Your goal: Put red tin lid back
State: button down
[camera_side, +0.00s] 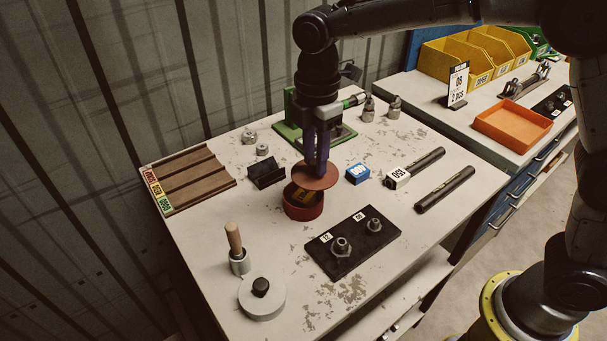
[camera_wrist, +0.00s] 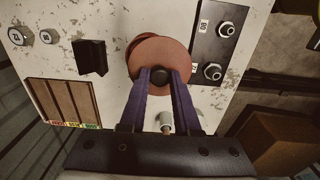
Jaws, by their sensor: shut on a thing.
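The red tin lid (camera_side: 316,176) is a flat disc with a dark knob (camera_wrist: 160,76). My gripper (camera_side: 318,158) is shut on this knob and holds the lid roughly level. The red tin (camera_side: 303,208) stands on the table just below the lid, with something dark and yellow-marked showing in its open mouth. The lid is above the tin and shifted a little to the right in the side view; a gap shows between them at the front. In the wrist view the lid (camera_wrist: 163,57) covers most of the tin, and only a sliver of the tin's rim shows at its left.
A black plate with fittings (camera_side: 352,243) lies in front right of the tin. A dark block (camera_side: 266,173) and a blue box (camera_side: 357,174) stand close behind it. A grey round piece (camera_side: 262,298) and a wooden-handled tool (camera_side: 236,246) stand front left. A slotted wooden rack (camera_side: 190,178) lies left.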

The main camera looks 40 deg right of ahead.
aim_at(303, 169)
jog(key=shift+w+a+f, duration=0.2)
jog(key=shift+w+f, duration=0.25)
jog(key=shift+f, duration=0.1)
jog(key=shift+w+a+f, duration=0.15)
jog(key=shift+w+f, duration=0.25)
jog(key=shift+f, duration=0.1)
jog(key=shift+w+a+f, duration=0.1)
jog(key=shift+w+f, duration=0.05)
jog(key=shift+f, duration=0.8)
jog(key=shift+w+a+f, duration=0.1)
jog(key=shift+w+f, duration=0.05)
jog(key=shift+f, duration=0.8)
jog(key=shift+f, duration=0.2)
jog(key=c, duration=0.6)
grip_release()
jog(key=shift+r, duration=0.15)
